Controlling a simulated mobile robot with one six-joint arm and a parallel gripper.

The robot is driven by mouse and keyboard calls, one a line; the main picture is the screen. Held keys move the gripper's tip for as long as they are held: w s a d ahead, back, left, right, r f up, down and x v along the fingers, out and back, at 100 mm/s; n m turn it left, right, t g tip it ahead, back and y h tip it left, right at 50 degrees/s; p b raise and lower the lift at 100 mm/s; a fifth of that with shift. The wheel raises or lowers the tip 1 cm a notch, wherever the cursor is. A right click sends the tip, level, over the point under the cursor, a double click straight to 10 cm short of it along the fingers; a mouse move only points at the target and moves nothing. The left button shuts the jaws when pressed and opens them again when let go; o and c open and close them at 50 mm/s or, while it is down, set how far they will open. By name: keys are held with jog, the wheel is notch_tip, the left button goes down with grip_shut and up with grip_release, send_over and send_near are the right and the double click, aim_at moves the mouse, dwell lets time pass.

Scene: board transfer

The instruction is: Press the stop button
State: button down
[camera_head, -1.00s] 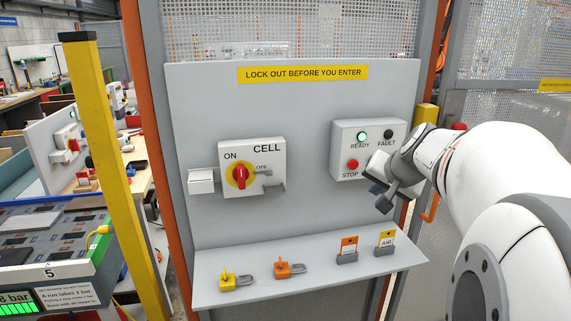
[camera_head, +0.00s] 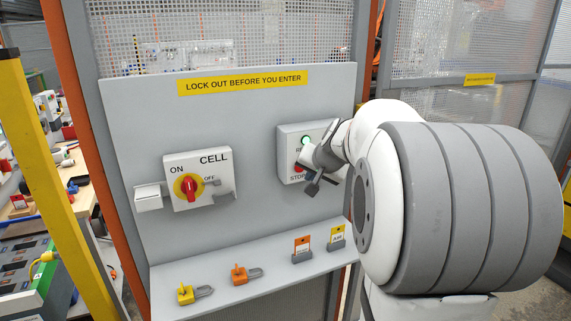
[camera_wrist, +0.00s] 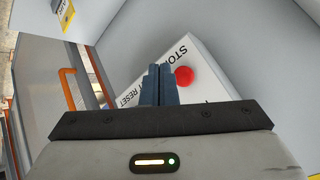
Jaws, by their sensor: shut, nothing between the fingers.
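The red stop button (camera_wrist: 184,76) sits on the pale control box, beside the word STOP, in the wrist view. In the head view the button (camera_head: 298,168) shows only in part, at the left edge of my gripper. My gripper (camera_wrist: 159,70) is shut and empty. In the wrist view its fingertips are just left of the button, over the box face; whether they touch the box I cannot tell. In the head view my gripper (camera_head: 318,172) is in front of the box's right part, and the fingertips are hard to make out.
The control box (camera_head: 286,136) has a lit green READY light (camera_head: 305,141). Left of it is the CELL switch box (camera_head: 220,160) with a red knob, turned to ON. A ledge (camera_head: 215,300) below holds two padlocks and two tags. A yellow post (camera_head: 45,170) stands at the left.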

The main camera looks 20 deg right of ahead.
jog(key=shift+w, duration=1.1)
jog(key=shift+w, duration=0.1)
dwell(1.2)
jog(key=shift+w, duration=0.3)
jog(key=shift+w+p, duration=0.35)
jog(key=shift+w, duration=0.1)
dwell(0.6)
jog(key=shift+s, duration=0.1)
jog(key=shift+s+b, duration=0.6)
jog(key=shift+s, duration=0.15)
